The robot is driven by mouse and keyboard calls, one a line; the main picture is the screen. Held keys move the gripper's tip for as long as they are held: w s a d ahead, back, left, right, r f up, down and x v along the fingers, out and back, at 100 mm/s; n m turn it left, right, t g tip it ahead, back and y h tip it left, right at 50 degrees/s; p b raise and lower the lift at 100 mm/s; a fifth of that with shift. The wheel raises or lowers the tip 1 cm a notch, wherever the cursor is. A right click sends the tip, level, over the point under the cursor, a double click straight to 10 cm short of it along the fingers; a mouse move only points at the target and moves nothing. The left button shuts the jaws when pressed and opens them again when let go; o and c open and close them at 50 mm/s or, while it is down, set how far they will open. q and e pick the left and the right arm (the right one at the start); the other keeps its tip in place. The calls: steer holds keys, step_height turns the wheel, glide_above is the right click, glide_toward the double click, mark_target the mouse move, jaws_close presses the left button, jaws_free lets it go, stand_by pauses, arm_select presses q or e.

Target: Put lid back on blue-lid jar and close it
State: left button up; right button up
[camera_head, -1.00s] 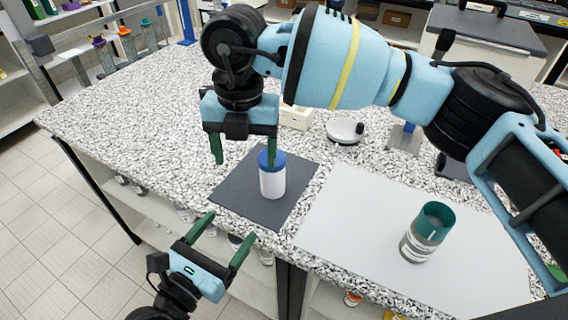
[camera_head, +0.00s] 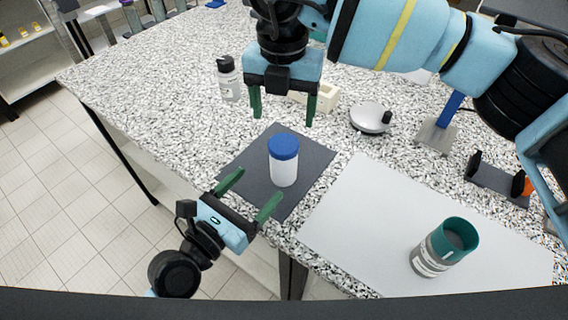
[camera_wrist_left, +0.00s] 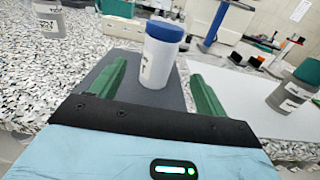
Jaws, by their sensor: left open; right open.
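The white jar (camera_head: 284,173) stands upright on the dark grey mat (camera_head: 318,160), with the blue lid (camera_head: 284,146) seated on its top. The jar and lid also show in the left wrist view, the jar (camera_wrist_left: 157,62) between and beyond the fingers. My left gripper (camera_head: 251,190) is open and empty, low at the mat's front edge, its fingers pointing toward the jar but apart from it. My right gripper (camera_head: 284,108) is open and empty, pointing down, above and behind the jar, clear of the lid. Whether the lid is screwed tight cannot be told.
A grey container with a teal top (camera_head: 444,246) stands on the pale sheet (camera_head: 350,215) at right. A black-capped bottle (camera_head: 229,80) and a round device (camera_head: 370,118) stand behind the mat. The speckled counter (camera_head: 160,80) is clear at left.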

mark_target(276, 166)
arm_select(q)
steer(key=shift+x, duration=3.9)
